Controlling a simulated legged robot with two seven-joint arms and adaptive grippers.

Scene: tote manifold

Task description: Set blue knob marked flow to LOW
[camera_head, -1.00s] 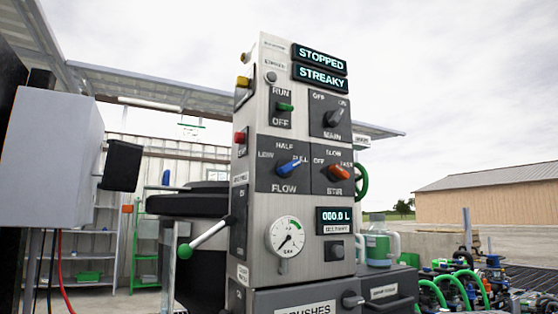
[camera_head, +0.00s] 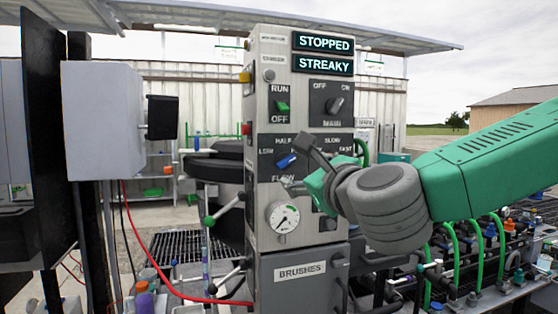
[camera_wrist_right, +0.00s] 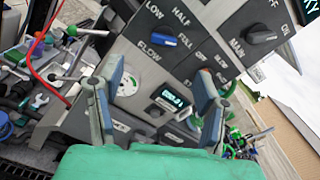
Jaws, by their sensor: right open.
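The blue flow knob (camera_head: 286,161) is on the front of the grey control panel (camera_head: 262,215). In the right wrist view the blue knob (camera_wrist_right: 164,41) shows whole, its handle turned toward the FULL label. The LOW label (camera_wrist_right: 155,10) is at the other end of its scale. My right gripper (camera_head: 300,168) reaches in from the right, just in front of the panel and close to the knob. In the wrist view its open, empty fingers (camera_wrist_right: 161,72) are spread, with the knob beyond and apart from them. My left gripper is not in view.
The dark main knob (camera_head: 335,104) and green run switch (camera_head: 282,106) sit above. A gauge (camera_head: 283,217) is below. A green-tipped lever (camera_head: 222,209) sticks out at left. Displays read STOPPED and STREAKY. My arm hides the panel's lower right; pipes and hoses stand at right.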

